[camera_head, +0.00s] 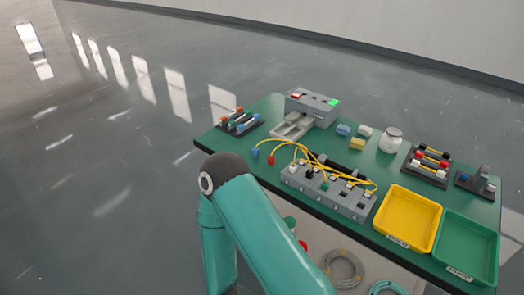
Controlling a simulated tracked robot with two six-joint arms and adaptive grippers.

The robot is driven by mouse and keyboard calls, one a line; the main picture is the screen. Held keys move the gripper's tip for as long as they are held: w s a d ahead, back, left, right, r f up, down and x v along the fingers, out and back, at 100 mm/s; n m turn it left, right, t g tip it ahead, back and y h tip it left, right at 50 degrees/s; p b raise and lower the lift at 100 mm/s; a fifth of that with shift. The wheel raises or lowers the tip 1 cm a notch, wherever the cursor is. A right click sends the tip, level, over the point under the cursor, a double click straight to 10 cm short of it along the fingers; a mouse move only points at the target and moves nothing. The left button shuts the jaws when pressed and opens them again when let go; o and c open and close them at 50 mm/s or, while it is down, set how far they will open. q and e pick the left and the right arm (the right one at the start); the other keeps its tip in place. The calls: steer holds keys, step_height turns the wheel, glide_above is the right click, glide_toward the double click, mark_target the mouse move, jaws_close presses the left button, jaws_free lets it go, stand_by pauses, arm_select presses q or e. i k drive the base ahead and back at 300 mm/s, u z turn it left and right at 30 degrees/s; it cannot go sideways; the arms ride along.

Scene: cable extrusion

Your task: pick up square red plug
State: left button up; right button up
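A small red plug (270,160) is at the end of a yellow cable, near the front left edge of the green table. It is too small to tell whether it is square. A blue plug (255,153) is just left of it, also on a yellow cable. The yellow cables (285,143) arch over toward a grey socket block (325,192) to the right. One of my teal arms shows bent in the foreground, its dark joint left of and below the red plug. Neither gripper can be seen.
A grey machine (312,108) with red and green areas stands at the back. Yellow (436,218) and green (470,240) trays are at the right. A jar (391,140), small blocks and plug racks stand behind. Cable coils (342,268) lie below the table top.

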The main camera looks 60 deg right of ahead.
mark_target(271, 158)
steer(key=z, duration=0.5)
steer(key=i, duration=1)
steer(key=z, duration=0.9)
steer(key=k, duration=0.7)
steer(key=z, duration=0.2)
steer(key=i, duration=0.75)
steer(key=u, duration=0.05)
